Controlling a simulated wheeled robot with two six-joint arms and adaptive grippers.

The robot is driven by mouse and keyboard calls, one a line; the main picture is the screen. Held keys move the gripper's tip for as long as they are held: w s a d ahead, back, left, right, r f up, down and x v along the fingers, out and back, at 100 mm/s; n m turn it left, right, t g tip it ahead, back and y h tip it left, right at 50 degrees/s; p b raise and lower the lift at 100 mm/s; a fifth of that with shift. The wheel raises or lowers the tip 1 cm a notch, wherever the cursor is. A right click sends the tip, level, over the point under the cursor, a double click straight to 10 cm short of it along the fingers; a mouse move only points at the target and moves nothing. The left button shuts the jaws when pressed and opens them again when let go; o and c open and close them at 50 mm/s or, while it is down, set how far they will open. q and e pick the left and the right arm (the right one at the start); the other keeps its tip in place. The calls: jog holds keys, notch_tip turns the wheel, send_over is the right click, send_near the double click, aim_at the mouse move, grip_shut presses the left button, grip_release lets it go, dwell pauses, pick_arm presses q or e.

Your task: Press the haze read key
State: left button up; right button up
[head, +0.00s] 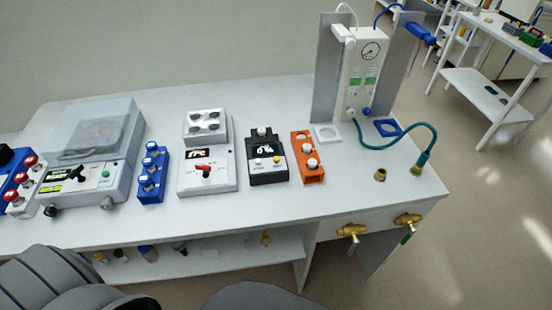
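A small black instrument (266,157) stands on the bench, left of the orange rack. Its lit display (265,147) shows white characters that look like a percent reading. Small print beside the keys is too small to read, so I cannot tell which one is the haze read key. A white-capped vial or knob (261,132) sits on its top. Neither gripper is in view.
An orange rack (308,158) with white-capped vials stands close on the right. A white box with a red knob (204,170) stands on the left. A blue rack (152,173) and a clear-lidded device (92,150) are farther left. The bench front is clear.

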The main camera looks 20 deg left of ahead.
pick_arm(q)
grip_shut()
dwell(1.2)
